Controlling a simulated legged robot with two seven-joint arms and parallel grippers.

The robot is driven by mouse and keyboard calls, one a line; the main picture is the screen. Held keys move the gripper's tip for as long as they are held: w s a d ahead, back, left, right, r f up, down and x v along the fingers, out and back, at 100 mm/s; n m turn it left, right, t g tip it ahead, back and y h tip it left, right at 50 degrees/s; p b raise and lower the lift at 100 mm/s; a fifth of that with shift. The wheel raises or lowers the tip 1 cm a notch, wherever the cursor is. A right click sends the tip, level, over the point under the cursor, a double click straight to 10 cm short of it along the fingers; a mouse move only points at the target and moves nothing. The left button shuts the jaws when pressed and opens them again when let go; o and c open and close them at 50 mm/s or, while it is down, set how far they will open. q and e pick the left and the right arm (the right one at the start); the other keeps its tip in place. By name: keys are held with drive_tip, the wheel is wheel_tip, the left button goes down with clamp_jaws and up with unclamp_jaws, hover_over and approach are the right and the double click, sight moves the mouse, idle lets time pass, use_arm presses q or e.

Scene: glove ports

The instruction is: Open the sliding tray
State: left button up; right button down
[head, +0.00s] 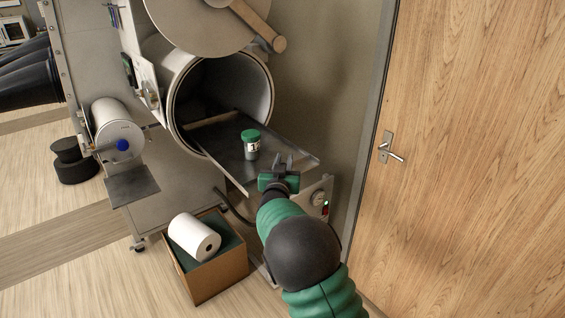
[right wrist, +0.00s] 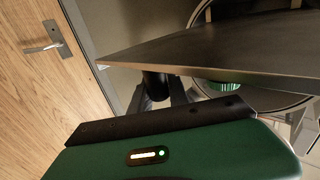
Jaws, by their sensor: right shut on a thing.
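The sliding tray (head: 223,141) is a flat grey metal sheet that sticks out of the round metal chamber (head: 177,98). A jar (head: 251,147) with a green lid and a white label stands upright on it. My right gripper (head: 283,163) is at the tray's front edge and is shut on it. In the right wrist view the tray (right wrist: 190,58) spans the upper right, with the fingers (right wrist: 165,88) partly hidden at its edge. The jar's green lid (right wrist: 230,85) shows just below the tray's edge there. My left gripper is not in view.
The round door (head: 205,18) of the chamber is swung up above the opening. An open cardboard box (head: 217,277) with a white roll (head: 194,237) stands on the floor below. A wooden door (head: 470,150) with a handle (head: 390,148) is at the right. A small cylinder (head: 117,125) is mounted left of the chamber.

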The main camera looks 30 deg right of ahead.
drive_tip(key=c, duration=1.5)
unclamp_jaws()
drive_tip(key=shift+s+d+r, duration=0.15)
drive_tip(key=shift+d, duration=0.25)
drive_tip(key=shift+o, duration=1.2)
drive_tip(key=shift+d, duration=0.1)
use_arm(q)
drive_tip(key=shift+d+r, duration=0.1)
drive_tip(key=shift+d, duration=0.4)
use_arm(e)
drive_tip(key=shift+d+f, duration=0.1)
drive_tip(key=shift+f, duration=0.15)
drive_tip(key=shift+a, duration=0.25)
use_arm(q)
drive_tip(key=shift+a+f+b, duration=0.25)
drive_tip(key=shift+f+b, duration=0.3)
use_arm(e)
drive_tip(key=v, duration=1.6)
drive_tip(key=shift+s, duration=0.2)
